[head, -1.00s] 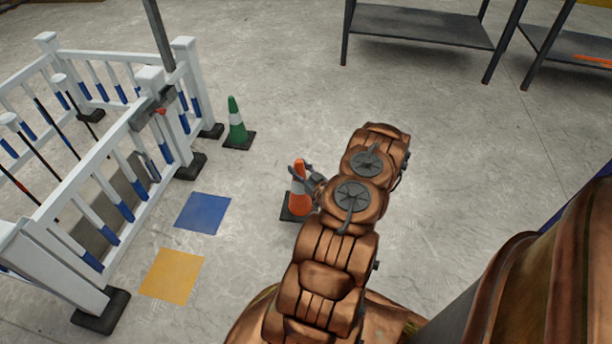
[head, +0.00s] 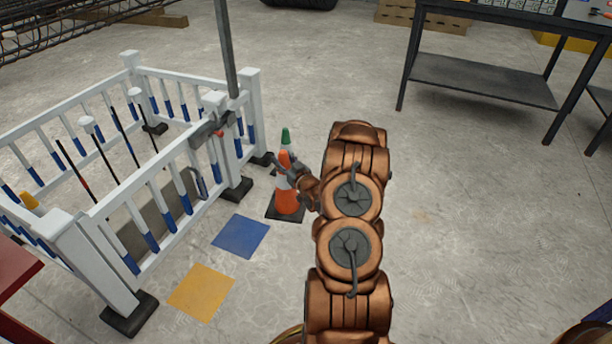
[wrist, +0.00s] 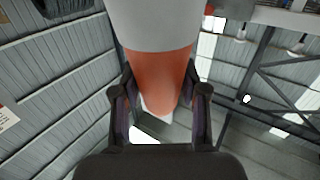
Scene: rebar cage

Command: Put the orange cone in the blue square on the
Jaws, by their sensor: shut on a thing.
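The orange cone (head: 286,198) with a white band and dark square base is upright in the head view. My gripper (head: 290,168) is shut on its upper part; the wrist view shows both fingers (wrist: 160,105) on either side of the orange and white cone (wrist: 158,62). I cannot tell whether its base touches the floor. The blue square (head: 241,236) lies flat on the floor, left of and nearer than the cone, and is empty. A green cone (head: 286,137) stands behind the orange one and is mostly hidden by it.
A yellow square (head: 201,292) lies nearer than the blue one. A white and blue fence (head: 160,205) with dark feet stands along the left of both squares. A dark metal table (head: 485,80) stands at the back right.

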